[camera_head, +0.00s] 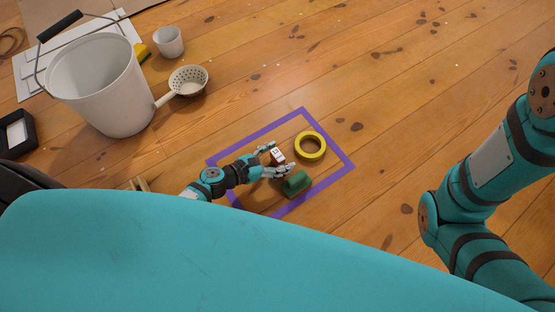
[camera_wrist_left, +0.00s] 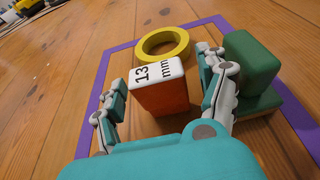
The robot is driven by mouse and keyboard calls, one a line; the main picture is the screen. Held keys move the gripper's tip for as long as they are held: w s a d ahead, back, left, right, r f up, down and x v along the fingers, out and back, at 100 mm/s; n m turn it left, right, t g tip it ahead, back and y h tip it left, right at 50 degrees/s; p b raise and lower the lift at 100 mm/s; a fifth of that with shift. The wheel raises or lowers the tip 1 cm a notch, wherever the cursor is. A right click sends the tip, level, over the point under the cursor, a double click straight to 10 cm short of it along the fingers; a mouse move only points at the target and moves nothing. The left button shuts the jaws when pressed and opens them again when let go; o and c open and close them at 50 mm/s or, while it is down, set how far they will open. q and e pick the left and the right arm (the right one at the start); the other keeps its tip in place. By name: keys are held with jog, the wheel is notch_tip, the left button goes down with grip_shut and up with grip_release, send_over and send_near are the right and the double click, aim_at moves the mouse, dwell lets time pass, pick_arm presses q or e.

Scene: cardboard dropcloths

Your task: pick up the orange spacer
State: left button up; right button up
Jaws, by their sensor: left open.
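The orange spacer (camera_head: 278,155) is a small upright block with a white top; the left wrist view shows its orange side and the marking "13 mm" on the spacer (camera_wrist_left: 158,92). It stands on the wooden floor inside a purple outline. My left gripper (camera_head: 276,160) is open, with one finger on each side of the spacer. In the left wrist view, a gap shows between the left finger and the spacer; the right finger is close beside it, and I cannot tell whether it touches. My right gripper is out of view.
A green block (camera_head: 296,183) is close beside the right finger. A yellow ring (camera_head: 323,150) lies behind the spacer, within the purple outline (camera_head: 333,155). A white bucket (camera_head: 100,85), a strainer (camera_head: 189,80) and a cup (camera_head: 168,42) are at the upper left. The floor at upper right is clear.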

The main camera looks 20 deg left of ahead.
pick_arm(q)
jog(key=c, duration=1.3)
jog(key=shift+o, duration=0.2)
jog(key=shift+r, duration=0.1)
